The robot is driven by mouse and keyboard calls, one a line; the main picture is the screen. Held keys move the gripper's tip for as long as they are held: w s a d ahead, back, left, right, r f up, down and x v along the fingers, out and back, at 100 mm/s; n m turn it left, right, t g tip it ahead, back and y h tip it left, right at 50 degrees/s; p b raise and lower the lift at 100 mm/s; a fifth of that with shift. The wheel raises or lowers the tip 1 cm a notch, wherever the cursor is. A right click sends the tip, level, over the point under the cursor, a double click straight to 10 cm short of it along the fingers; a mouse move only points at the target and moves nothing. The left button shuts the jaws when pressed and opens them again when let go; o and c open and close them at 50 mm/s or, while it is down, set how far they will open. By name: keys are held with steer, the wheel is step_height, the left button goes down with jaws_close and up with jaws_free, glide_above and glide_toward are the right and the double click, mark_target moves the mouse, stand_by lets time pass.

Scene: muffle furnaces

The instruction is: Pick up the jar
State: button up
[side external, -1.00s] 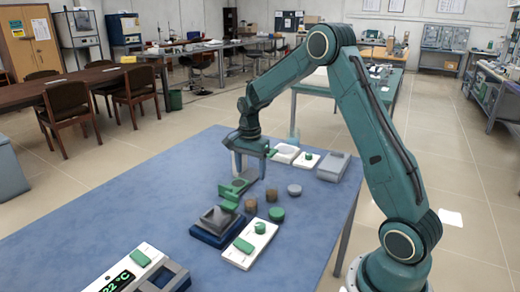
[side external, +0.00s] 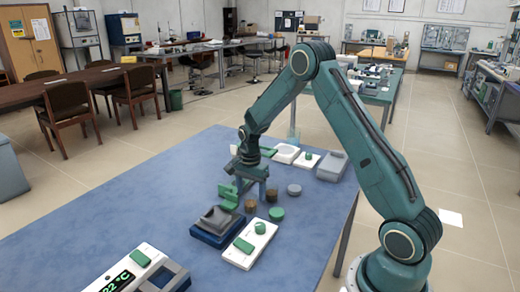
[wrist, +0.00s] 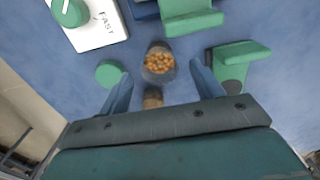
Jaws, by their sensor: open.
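A small round jar with orange-brown contents (wrist: 158,62) stands on the blue tabletop in the wrist view, just ahead of my open fingertips. It shows in the side view as a small brown shape (side external: 250,205). A second brown round object (wrist: 153,97) lies closer in, between my fingers and partly hidden by the gripper body; it also shows in the side view (side external: 271,194). My gripper (wrist: 161,78) is open and empty, fingers spread either side of the line to the jar. In the side view my gripper (side external: 251,190) hangs low just behind the jar.
A green disc (wrist: 109,73) lies left of the jar in the wrist view, with a green bracket (wrist: 240,54) at right. A white panel with a green knob (side external: 249,243) and a dark blue-based block (side external: 217,226) stand nearby. A grey disc (side external: 294,190) lies to the right.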

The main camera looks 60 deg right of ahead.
mark_target(251, 202)
steer(key=shift+a+f, duration=0.1)
steer(key=shift+f, duration=2.25)
steer(key=c, duration=1.1)
